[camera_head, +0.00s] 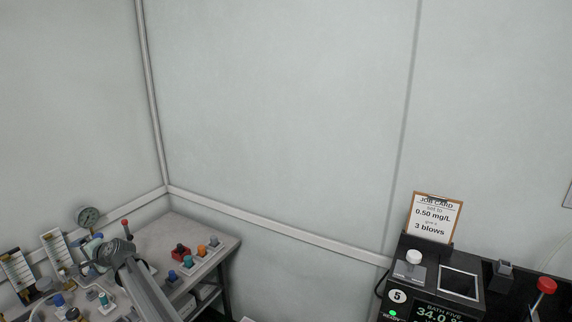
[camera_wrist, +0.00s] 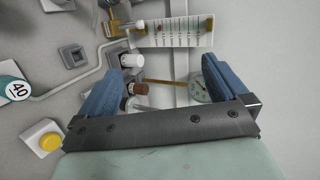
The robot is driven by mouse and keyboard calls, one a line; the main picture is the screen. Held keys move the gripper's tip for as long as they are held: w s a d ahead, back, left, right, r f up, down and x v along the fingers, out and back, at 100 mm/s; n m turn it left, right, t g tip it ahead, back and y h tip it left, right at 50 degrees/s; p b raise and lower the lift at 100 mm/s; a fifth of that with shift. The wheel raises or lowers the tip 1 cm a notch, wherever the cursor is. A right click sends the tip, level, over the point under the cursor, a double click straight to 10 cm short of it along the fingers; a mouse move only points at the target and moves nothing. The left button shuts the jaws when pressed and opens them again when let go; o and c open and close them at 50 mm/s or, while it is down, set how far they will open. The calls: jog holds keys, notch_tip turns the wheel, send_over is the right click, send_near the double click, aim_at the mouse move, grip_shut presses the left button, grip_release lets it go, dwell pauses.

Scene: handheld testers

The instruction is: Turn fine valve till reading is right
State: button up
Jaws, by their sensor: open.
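My gripper (camera_wrist: 160,72) is open in the wrist view, its two blue fingers apart with nothing gripped. Between and beyond the fingers are a white-capped knob (camera_wrist: 132,60) and a brown-capped knob (camera_wrist: 138,88). I cannot tell which knob is the fine valve. A round dial gauge (camera_wrist: 201,87) is partly hidden by the right finger; its reading is too small to tell. A scaled tube panel (camera_wrist: 180,32) lies just beyond. In the head view the gauge (camera_head: 87,216) stands at the back of the bench, with my arm over the bench's left part.
A job card (camera_head: 435,218) reads 0.50 mg/L and 3 blows. A black bath unit (camera_head: 405,270) shows 34.0 at right. Colored knobs (camera_head: 187,261) sit on the bench (camera_head: 185,232).

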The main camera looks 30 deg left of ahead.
jog(key=w+d+f+m+t, duration=0.35)
jog(key=w+d+m, duration=0.35)
jog(key=w+d, duration=1.05)
jog(key=s+d+f+g+h, duration=0.1)
jog(key=s+d+f+h, duration=0.1)
jog(key=d+f, duration=1.15)
jog(key=s+d+f+g+h, duration=0.1)
jog(key=s+d+f+h, duration=0.1)
jog(key=d+f, duration=1.2)
jog(key=s+d+f+n+g+h, duration=0.15)
jog(key=s+d+f, duration=0.25)
jog(key=d+f, duration=0.4)
jog(key=s+d+f+n+h, duration=0.2)
jog(key=s+d+f+h, duration=0.15)
jog(key=d+f, duration=0.45)
jog(key=s+d+f+n+g+h, duration=0.1)
jog(key=s+d+f, duration=0.1)
jog(key=s+d, duration=0.7)
jog(key=s+d+f+n+g+h, duration=0.15)
jog(key=s+d, duration=0.35)
jog(key=d, duration=0.9)
jog(key=w+d+r+g, duration=0.1)
jog(key=w+d, duration=0.1)
jog(key=d, duration=0.9)
jog(key=w+d+r+m+g+h, duration=0.1)
jog(key=w+d, duration=0.1)
jog(key=d, duration=1)
jog(key=shift+w+d, duration=0.25)
jog(key=shift+d, duration=0.05)
